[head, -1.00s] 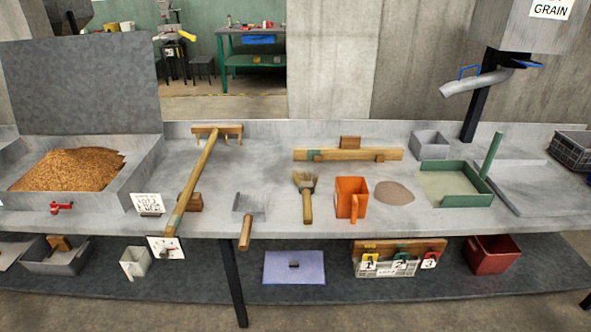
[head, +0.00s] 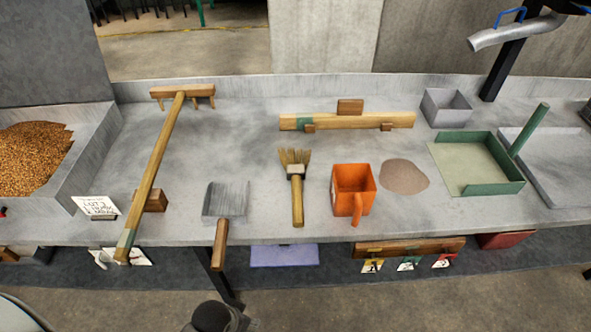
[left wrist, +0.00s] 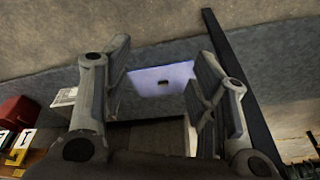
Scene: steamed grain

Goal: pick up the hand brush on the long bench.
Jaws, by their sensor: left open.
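The hand brush (head: 297,190) lies on the long bench (head: 268,228) in the head view, its wooden handle toward the front edge and its straw bristles toward the back. It lies between a grey metal scoop with a wooden handle and an orange jug. In the left wrist view my left gripper (left wrist: 160,95) is open and empty, pointing toward the lower shelf, where a pale violet panel (left wrist: 165,80) shows between its fingers. The brush is not in the left wrist view. A dark rounded part of my arm shows at the bottom of the head view. My right gripper is in neither view.
The scoop (head: 222,205) and the orange jug (head: 352,190) flank the brush closely. A long wooden rake (head: 155,175) lies to the left, its handle end over the front edge. A green dustpan-like tray (head: 465,160) stands right.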

